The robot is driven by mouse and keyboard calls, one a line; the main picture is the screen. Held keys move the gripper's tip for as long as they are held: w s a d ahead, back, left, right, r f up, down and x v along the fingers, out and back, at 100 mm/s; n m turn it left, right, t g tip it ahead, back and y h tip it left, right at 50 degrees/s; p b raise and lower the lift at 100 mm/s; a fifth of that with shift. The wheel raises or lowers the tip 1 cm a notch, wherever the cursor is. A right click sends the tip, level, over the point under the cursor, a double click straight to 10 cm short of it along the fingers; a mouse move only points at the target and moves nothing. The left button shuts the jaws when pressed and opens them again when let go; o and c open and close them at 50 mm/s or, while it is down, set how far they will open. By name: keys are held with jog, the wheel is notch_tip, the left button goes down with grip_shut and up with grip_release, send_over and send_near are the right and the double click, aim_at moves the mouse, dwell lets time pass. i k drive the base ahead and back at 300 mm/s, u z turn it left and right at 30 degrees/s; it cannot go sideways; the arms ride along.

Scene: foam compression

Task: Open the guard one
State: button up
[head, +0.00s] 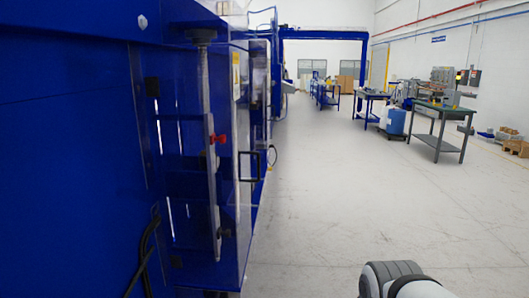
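A large blue machine (65,150) fills the left side of the head view. Clear guard panels (232,190) run along its side facing the aisle, and I cannot tell which of them is guard one. A dark, loop-shaped handle (249,166) stands out from a panel. A red knob (218,139) shows on a vertical rod nearer to me. A grey and white part of my own arm shows at the bottom edge, right of centre, well apart from the panels. My gripper is not in view.
The pale floor (330,200) is clear between the machine and the right side. A blue gantry frame (325,35) spans the far aisle. Dark cables (143,255) hang at the lower left.

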aim_at(152, 84)
jog(key=u, duration=0.1)
jog(key=i, duration=0.85)
jog(key=u, duration=0.4)
